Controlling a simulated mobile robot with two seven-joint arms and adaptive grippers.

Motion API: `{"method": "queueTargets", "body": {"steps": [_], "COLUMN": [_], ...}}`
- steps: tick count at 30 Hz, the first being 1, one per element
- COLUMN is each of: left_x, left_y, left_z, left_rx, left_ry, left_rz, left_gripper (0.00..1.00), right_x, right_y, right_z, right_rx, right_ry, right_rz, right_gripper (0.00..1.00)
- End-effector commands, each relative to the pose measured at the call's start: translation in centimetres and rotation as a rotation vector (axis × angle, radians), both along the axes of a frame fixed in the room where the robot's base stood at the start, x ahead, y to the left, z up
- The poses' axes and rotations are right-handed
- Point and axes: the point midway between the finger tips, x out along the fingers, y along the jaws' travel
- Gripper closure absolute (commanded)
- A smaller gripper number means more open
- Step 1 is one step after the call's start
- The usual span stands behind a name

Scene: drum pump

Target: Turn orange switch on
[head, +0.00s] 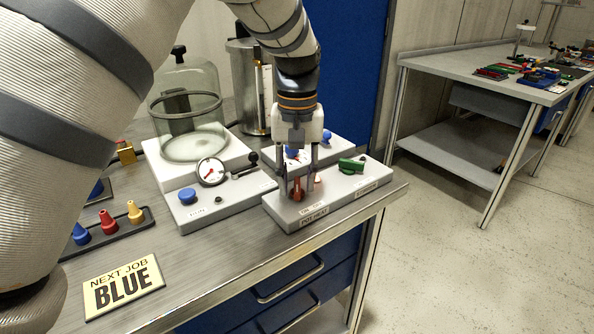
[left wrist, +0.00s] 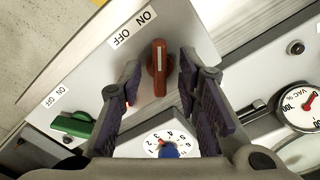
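The orange switch (head: 298,189) is a lever knob on the white pot-heat box (head: 335,201) near the table's right end. It also shows in the left wrist view (left wrist: 158,68), upright in the picture, with an ON/OFF label (left wrist: 133,27) beyond its tip. I cannot tell for certain which mark it points to. My left gripper (head: 299,185) points down over the switch. In the left wrist view its fingers (left wrist: 160,70) are open, one on each side of the orange switch, with gaps visible. My right gripper is in neither view.
A green switch (head: 351,166) sits on the same box, right of the orange one. A dial with a blue knob (left wrist: 169,150) is close by. A pump box with a gauge (head: 211,171) and a glass bell jar (head: 186,100) stand left. A "NEXT JOB BLUE" sign (head: 123,286) lies in front.

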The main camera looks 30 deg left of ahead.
Motion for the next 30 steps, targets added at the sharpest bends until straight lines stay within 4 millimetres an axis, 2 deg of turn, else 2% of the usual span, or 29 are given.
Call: {"method": "queueTargets", "body": {"steps": [4, 10, 15, 19, 30], "left_x": [0.1, 0.1, 0.1, 0.1, 0.0], "left_y": [0.0, 0.0, 0.0, 0.0, 0.0], "left_z": [2.7, 8.2, 11.1, 11.8, 11.8], "left_rx": [0.001, 0.001, 0.001, 0.001, 0.001], "left_ry": [-0.007, -0.007, -0.004, -0.001, -0.001], "left_rz": [-0.001, 0.000, -0.001, 0.000, 0.000], "left_gripper": [0.69, 0.69, 0.69, 0.69, 0.69], "right_x": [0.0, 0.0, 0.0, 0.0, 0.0], "right_y": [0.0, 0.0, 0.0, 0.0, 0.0], "right_z": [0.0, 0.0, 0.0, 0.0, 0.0], "right_rx": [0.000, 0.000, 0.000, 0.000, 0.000], "right_ry": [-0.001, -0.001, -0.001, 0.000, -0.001], "right_rz": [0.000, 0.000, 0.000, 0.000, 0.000], "right_gripper": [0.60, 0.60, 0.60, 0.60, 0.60]}}
